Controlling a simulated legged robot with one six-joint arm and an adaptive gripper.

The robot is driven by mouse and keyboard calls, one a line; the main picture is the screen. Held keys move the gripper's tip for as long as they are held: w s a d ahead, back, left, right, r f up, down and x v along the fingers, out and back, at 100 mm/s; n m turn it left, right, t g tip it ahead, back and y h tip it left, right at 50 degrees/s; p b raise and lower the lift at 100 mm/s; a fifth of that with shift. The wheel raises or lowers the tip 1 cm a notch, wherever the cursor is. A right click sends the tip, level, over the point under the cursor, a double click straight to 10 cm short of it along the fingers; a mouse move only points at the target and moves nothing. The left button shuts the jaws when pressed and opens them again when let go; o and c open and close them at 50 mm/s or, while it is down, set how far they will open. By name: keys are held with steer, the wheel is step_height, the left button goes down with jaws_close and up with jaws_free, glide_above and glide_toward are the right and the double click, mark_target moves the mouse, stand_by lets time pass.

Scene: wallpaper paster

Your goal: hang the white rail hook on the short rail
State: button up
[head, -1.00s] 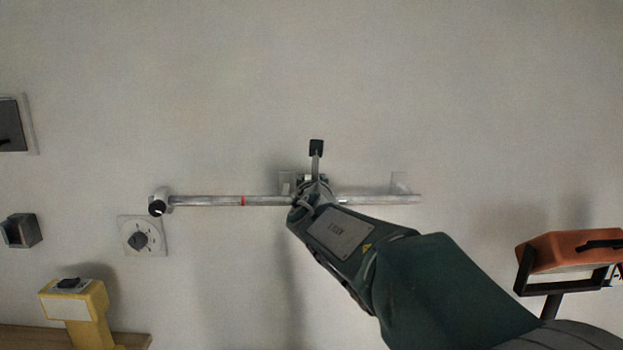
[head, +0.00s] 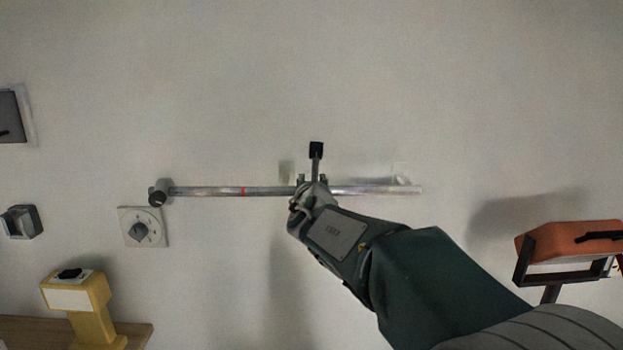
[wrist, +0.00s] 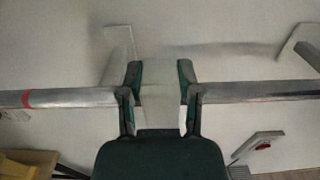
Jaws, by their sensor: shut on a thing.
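A silver rail (head: 215,191) with a red mark runs level along the wall in the head view. It also crosses the wrist view (wrist: 250,91) to the left and right of my gripper. In the wrist view my gripper (wrist: 160,98) is shut on the white rail hook (wrist: 160,76), with one finger on each side. The hook covers the rail's middle part there. Whether it rests on the rail or is only in front of it, I cannot tell. In the head view my gripper hides the hook.
A dial plate (head: 143,227) is below the rail's left end. A yellow device (head: 75,293) stands on a wooden shelf (head: 135,335) at lower left. Grey boxes are on the wall at far left. An orange-topped object (head: 570,245) is at right. The wall above the rail is clear.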

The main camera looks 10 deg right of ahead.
steer(key=shift+f, duration=0.4)
steer(key=o, duration=1)
steer(key=shift+c, duration=0.2)
steer(key=s+a, duration=0.2)
steer(key=s, duration=0.9)
steer(key=shift+s+a, duration=0.25)
steer(key=shift+s, duration=0.1)
steer(key=shift+f, duration=0.1)
